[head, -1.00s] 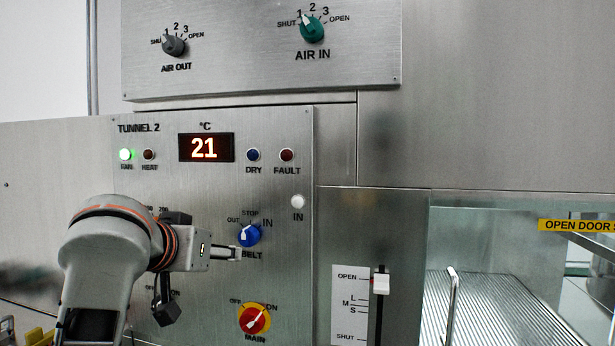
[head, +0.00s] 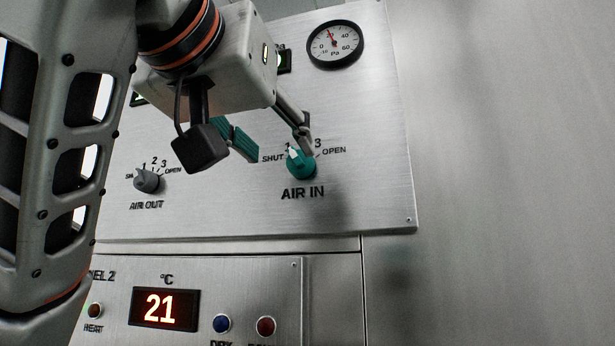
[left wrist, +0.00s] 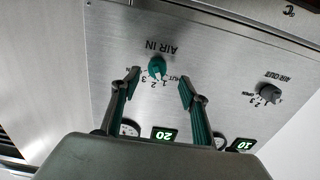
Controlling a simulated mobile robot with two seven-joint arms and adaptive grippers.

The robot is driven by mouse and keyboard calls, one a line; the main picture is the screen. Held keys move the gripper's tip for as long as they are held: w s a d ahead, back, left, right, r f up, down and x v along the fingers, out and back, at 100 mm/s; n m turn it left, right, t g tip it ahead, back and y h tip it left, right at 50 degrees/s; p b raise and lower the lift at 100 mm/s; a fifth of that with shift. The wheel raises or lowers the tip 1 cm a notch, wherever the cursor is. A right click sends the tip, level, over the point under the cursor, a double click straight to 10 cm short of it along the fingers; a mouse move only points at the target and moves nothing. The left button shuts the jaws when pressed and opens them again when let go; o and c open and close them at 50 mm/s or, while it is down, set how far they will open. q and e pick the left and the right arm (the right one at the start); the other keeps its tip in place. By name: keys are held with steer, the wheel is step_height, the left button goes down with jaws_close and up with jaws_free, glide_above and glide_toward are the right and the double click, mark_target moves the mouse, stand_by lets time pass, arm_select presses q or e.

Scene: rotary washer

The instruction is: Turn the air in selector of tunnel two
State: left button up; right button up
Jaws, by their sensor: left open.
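The air in selector is a teal knob (head: 301,164) on the upper steel panel. Its white pointer tilts up and left, near the 1 mark; a finger hides part of the scale. In the left wrist view the knob (left wrist: 157,67) appears upside down, just beyond and between the fingertips. My left gripper (head: 270,142) is open and empty, coming from above, with one fingertip close over the knob's top and the other to its left. Its two spread fingers also show in the left wrist view (left wrist: 158,86). Contact cannot be told. My right gripper is out of view.
The grey air out knob (head: 148,180) sits to the left. A round pressure gauge (head: 335,45) is above right. Below are the red 21 display (head: 164,308) and several lamps. Bare steel wall lies to the right.

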mark_target(296, 159)
arm_select(q)
steer(key=shift+r+p+x, duration=0.2)
steer(key=shift+p+x, duration=0.6)
steer(key=shift+x, duration=0.95)
steer(key=shift+r+p+x, duration=0.2)
steer(key=shift+p+x, duration=0.55)
steer(key=shift+x, duration=1)
steer(key=shift+d, duration=0.15)
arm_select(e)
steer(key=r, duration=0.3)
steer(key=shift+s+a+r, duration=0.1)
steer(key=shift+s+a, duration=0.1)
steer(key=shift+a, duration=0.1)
arm_select(q)
steer(key=c, duration=1.1)
